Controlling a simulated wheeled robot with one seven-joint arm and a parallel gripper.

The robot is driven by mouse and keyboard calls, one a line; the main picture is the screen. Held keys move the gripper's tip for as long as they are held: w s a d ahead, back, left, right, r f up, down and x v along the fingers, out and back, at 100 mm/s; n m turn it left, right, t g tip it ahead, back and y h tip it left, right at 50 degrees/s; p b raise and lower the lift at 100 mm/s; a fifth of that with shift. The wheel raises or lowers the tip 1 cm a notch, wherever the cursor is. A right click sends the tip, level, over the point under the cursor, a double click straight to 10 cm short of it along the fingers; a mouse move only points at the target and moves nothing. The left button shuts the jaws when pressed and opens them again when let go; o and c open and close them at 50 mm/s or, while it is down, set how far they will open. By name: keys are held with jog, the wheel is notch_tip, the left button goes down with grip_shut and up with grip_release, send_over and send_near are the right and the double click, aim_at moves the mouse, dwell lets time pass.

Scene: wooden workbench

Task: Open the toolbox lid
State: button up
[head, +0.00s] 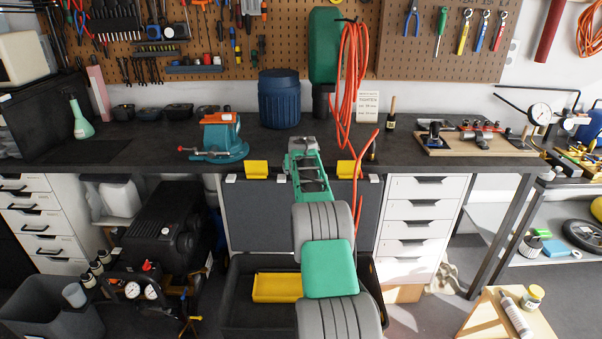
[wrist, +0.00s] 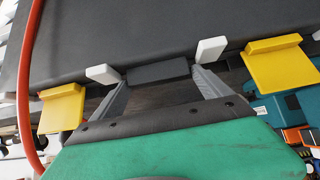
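The toolbox (head: 230,325) is a large black box on the floor under the bench. Its grey lid (head: 255,215) stands raised, its upper edge at the bench front, with two yellow latches (head: 257,170). In the wrist view the lid (wrist: 130,30) fills the top, with a yellow latch (wrist: 282,66) on each side. A black handle bar (wrist: 157,70) sits between two white blocks at the lid edge. My gripper (head: 303,150) is at the middle of that edge. Its grey fingers (wrist: 160,86) reach the bar; whether they clamp it is unclear.
A teal vise (head: 218,140), a blue barrel (head: 279,98) and a hanging orange hose (head: 352,85) are near the gripper on the bench side. A compressor (head: 165,235) stands left of the toolbox, white drawers (head: 418,215) right. A yellow case (head: 277,288) lies inside the toolbox.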

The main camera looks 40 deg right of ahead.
jog(key=shift+o, duration=1)
jog(key=shift+s+f, duration=0.1)
jog(key=shift+f, duration=0.1)
jog(key=b+v, duration=0.2)
jog(key=v, duration=0.5)
jog(key=shift+s+r, duration=0.2)
jog(key=shift+r, duration=0.15)
jog(key=shift+a, duration=0.1)
